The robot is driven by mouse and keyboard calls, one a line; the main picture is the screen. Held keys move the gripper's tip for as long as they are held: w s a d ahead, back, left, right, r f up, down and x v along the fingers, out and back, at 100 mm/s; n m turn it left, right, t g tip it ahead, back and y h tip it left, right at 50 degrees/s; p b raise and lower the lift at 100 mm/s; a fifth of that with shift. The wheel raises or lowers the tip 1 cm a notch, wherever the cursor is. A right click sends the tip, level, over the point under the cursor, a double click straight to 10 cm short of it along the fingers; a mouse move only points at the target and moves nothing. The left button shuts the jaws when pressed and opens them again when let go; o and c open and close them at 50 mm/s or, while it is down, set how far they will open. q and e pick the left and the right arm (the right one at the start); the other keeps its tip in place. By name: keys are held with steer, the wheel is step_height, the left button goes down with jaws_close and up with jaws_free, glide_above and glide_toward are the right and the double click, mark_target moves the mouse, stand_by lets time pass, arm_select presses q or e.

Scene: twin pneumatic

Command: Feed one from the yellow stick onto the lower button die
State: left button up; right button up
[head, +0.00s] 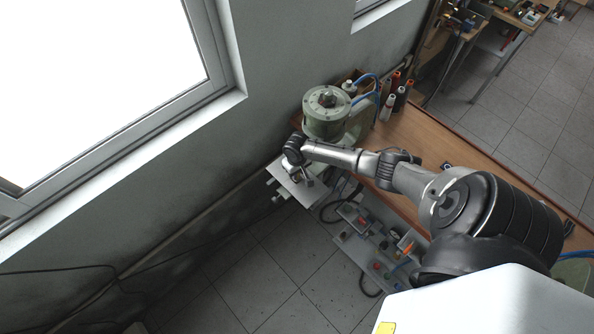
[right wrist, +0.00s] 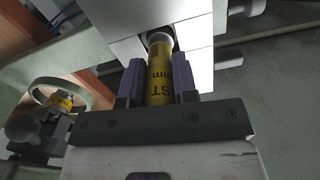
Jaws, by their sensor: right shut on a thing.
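My right gripper (right wrist: 158,82) is shut on the yellow stick (right wrist: 160,78), a yellow cylinder with dark lettering, held between its two purple-padded fingers. The stick's pale far end (right wrist: 159,40) is at a dark opening between light metal plates (right wrist: 110,22); I cannot tell whether it touches anything there. In the head view the right arm reaches to the green press (head: 327,112), and its gripper (head: 306,176) is small and partly hidden over the light plate at the front. I cannot make out the lower button die. My left gripper is not in view.
A ring-shaped part with a yellow label (right wrist: 60,102) is at left in the right wrist view. Several bottles or tubes (head: 396,97) stand behind the press on the wooden bench (head: 440,145). A grey tray of small parts (head: 372,258) lies at the bench's front. The window wall is close on the left.

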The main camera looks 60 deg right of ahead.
step_height(320, 180, up, 2)
steer(key=shift+r+p, duration=0.15)
steer(key=shift+p, duration=0.85)
steer(key=shift+r, duration=1.85)
